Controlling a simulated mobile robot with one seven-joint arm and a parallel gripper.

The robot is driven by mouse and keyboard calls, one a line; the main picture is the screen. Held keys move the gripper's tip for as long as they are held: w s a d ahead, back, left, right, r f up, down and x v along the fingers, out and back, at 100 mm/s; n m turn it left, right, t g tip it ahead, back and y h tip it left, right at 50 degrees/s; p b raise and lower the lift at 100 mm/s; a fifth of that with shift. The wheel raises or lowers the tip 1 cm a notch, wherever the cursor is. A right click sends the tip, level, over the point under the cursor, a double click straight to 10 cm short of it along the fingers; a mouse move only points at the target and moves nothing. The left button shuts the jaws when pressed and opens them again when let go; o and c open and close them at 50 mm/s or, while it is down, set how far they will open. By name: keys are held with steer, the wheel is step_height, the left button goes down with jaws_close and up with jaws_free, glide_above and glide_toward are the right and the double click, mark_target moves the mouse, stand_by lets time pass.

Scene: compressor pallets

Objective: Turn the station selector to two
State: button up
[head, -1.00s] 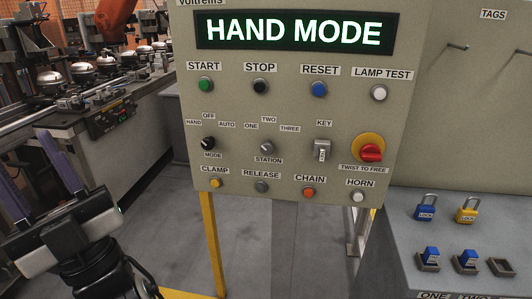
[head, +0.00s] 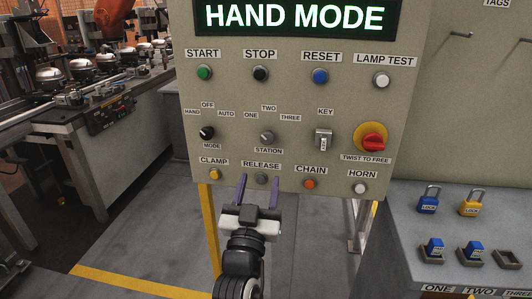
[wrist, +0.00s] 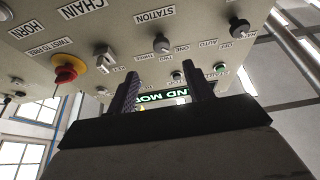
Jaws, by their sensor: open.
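The station selector (head: 267,136) is a small grey knob in the middle row of the control panel (head: 225,110), with ONE, TWO and THREE labels around its top and STATION below. Which label it points at is too small to tell. My gripper (head: 258,183) is open and empty, fingers pointing up, just below the selector in the head view and overlapping the panel's lower edge. In the wrist view the selector (wrist: 161,43) appears upside down beyond my open fingers (wrist: 160,76). No contact with it shows.
The black mode knob (head: 207,132) is left of the selector, the key switch (head: 323,140) and red stop knob (head: 373,143) right. The release button (head: 261,179) sits beside my fingertips. A grey bench (head: 405,225) with padlocks stands at right. The display (head: 297,16) reads HAND MODE.

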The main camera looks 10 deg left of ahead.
mark_target(267, 142)
steer(key=p+x, duration=0.3)
steer(key=x, duration=0.7)
steer(key=shift+w+r, duration=0.1)
steer(key=shift+r, duration=0.15)
steer(key=shift+w+r, duration=0.1)
steer(key=shift+w, duration=0.5)
steer(key=shift+c, duration=0.4)
steer(key=c, duration=0.9)
steer(key=shift+o, duration=0.2)
